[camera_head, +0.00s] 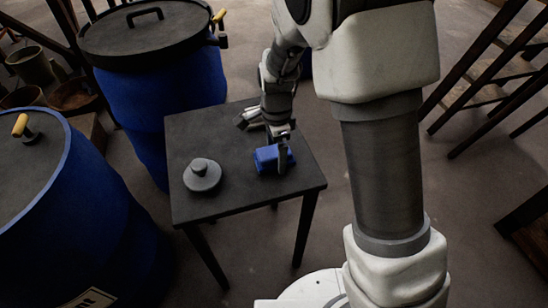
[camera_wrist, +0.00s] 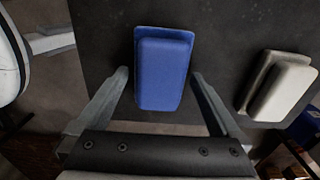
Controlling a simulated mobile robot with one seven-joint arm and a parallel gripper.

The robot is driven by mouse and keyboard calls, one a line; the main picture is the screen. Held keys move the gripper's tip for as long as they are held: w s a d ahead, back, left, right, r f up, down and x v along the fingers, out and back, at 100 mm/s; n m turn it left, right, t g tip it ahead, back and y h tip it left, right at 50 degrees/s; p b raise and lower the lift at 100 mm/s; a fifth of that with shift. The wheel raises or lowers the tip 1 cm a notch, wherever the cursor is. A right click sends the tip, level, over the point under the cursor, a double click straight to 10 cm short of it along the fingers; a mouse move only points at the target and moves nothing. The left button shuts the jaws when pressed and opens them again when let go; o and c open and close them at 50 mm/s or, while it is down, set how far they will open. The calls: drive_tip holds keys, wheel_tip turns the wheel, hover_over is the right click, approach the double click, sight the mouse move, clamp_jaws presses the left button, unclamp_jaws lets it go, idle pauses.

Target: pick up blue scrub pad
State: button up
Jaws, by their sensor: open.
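The blue scrub pad (camera_head: 266,158) lies on the dark table, near its right side. In the wrist view the blue scrub pad (camera_wrist: 163,70) is a rounded block on a wider base, with its near end between the two fingers. My gripper (camera_head: 282,152) is low over the table at the pad. In the wrist view my gripper (camera_wrist: 160,78) is open, one finger on each side of the pad, with a gap on both sides. In the head view a finger covers part of the pad. I cannot tell the fingers' exact height.
A pale grey pad (camera_wrist: 280,87) lies apart from the blue one; it shows partly behind my gripper in the head view (camera_head: 248,118). A round grey knobbed object (camera_head: 202,176) sits on the table (camera_head: 235,204). Blue vats (camera_head: 190,95) (camera_head: 70,215) stand close by on the left.

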sight(276, 150)
drive_tip(key=shift+c, duration=0.3)
drive_tip(key=shift+r, duration=0.1)
drive_tip(key=c, duration=1.3)
wheel_tip(276, 150, up, 4)
drive_tip(key=shift+r+p, duration=0.15)
drive_tip(key=shift+p, duration=0.9)
drive_tip(key=s+d+r+p, duration=0.1)
drive_tip(key=d+r, duration=0.1)
drive_tip(key=d, duration=0.1)
drive_tip(key=s+d+r+p, duration=0.1)
drive_tip(key=d+r, duration=0.1)
drive_tip(key=d, duration=0.2)
drive_tip(key=s+d+r+p, duration=0.1)
drive_tip(key=d+r, duration=0.1)
drive_tip(key=d, duration=0.2)
drive_tip(key=shift+s+d+r, duration=0.1)
drive_tip(key=shift+d+r, duration=0.05)
drive_tip(key=shift+r, duration=0.15)
